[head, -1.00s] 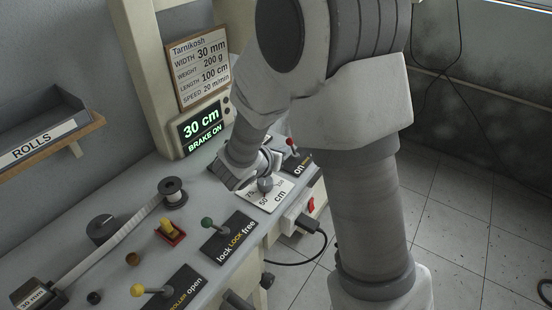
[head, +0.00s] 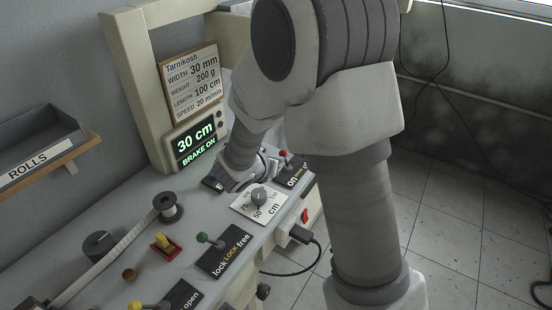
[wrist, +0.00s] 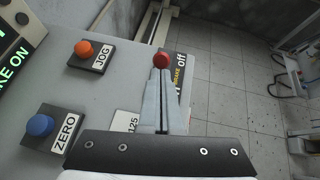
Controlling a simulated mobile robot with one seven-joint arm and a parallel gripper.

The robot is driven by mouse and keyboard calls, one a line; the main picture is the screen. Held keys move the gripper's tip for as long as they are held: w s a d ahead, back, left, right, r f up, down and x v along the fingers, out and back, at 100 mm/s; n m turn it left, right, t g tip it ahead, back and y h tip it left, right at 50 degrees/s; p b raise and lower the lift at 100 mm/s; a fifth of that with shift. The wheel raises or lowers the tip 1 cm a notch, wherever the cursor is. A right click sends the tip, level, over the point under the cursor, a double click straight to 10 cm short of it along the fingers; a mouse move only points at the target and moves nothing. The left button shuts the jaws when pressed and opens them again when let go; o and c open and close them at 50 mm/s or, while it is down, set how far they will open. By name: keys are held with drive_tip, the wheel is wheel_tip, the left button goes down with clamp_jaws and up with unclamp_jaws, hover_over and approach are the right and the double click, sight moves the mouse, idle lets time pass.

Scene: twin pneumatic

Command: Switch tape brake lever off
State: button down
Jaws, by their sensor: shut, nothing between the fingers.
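The tape brake lever has a red knob (wrist: 161,60), just beyond my fingertips in the wrist view. The knob (head: 283,154) also shows small in the head view, behind my wrist. Its black plate (wrist: 180,72) reads BRAKE and "off" in the wrist view; "on" shows at the near end of the plate in the head view (head: 292,178). My gripper (wrist: 160,72) is shut and empty, its fingertips close to the knob; I cannot tell if they touch. The lever's stem is hidden behind the fingers. The display (head: 196,142) reads 30 cm, BRAKE ON.
An orange JOG button (wrist: 84,48) and a blue ZERO button (wrist: 40,125) lie left of my gripper. In the head view, a cm dial (head: 258,196) and a green-knobbed lock lever (head: 202,238) stand nearer. Floor (wrist: 230,90) lies open beyond the bench's right edge.

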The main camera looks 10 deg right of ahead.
drive_tip(key=shift+d+r, duration=0.1)
drive_tip(key=shift+r, duration=0.05)
drive_tip(key=r+p, duration=0.1)
drive_tip(key=p, duration=0.2)
drive_tip(key=w+d+r+g+y+p, duration=0.1)
drive_tip(key=p, duration=0.2)
drive_tip(key=shift+w+d+g, duration=0.15)
drive_tip(key=shift+g, duration=0.15)
drive_tip(key=w+d+g+y+p, duration=0.1)
drive_tip(key=p, duration=0.2)
drive_tip(key=w+d+g+y+p, duration=0.1)
drive_tip(key=p, duration=0.3)
drive_tip(key=shift+r, duration=0.4)
drive_tip(key=shift+w+y+p, duration=0.1)
drive_tip(key=shift+y+p, duration=0.2)
drive_tip(key=shift+p, duration=0.25)
drive_tip(key=shift+w+d+f+p, duration=0.15)
drive_tip(key=shift+w+d+p, duration=0.4)
drive_tip(key=shift+w+d, duration=0.2)
drive_tip(key=shift+w+d+f+p, duration=0.15)
drive_tip(key=shift+w+d+p, duration=0.35)
drive_tip(key=shift+w+d, duration=0.25)
drive_tip(key=shift+r, duration=0.1)
